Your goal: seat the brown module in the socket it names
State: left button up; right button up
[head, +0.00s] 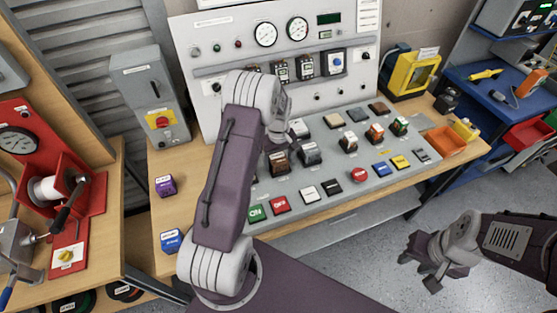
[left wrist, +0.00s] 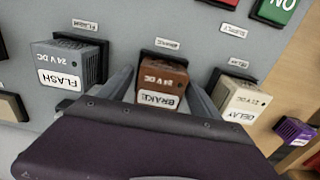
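The brown module (left wrist: 163,79), marked BRAKE 24V DC, stands upright in a dark-framed socket in the left wrist view. The label behind it (left wrist: 167,43) seems to read BRAKE. My left gripper (left wrist: 163,84) has one finger on each side of it, very close; I cannot tell whether they press on it. In the head view the brown module (head: 279,162) is below my left gripper (head: 277,142), partly hidden by it. My right gripper (head: 421,271) looks open and empty, over the floor at the lower right.
The grey FLASH module (left wrist: 75,62) and the white DELAY module (left wrist: 240,98) stand close on either side. A purple module (head: 165,185) and a blue one (head: 171,240) lie on the wooden table left of the console (head: 335,195). An orange bin (head: 445,140) stands at the right.

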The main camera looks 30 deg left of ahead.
aim_at(279, 158)
pick_arm(q)
notch_tip(279, 158, up, 12)
jog(key=s+d+f+m, duration=0.1)
jog(key=s+d+m, duration=0.4)
jog(key=s, duration=0.4)
jog(key=s+d+f+m+t, duration=0.1)
jog(key=s+d+m, duration=0.3)
jog(key=s, duration=0.5)
jog(key=shift+s+d+m, duration=0.15)
jog(key=shift+d+m, duration=0.25)
jog(key=shift+d, duration=0.6)
jog(key=shift+s, duration=0.1)
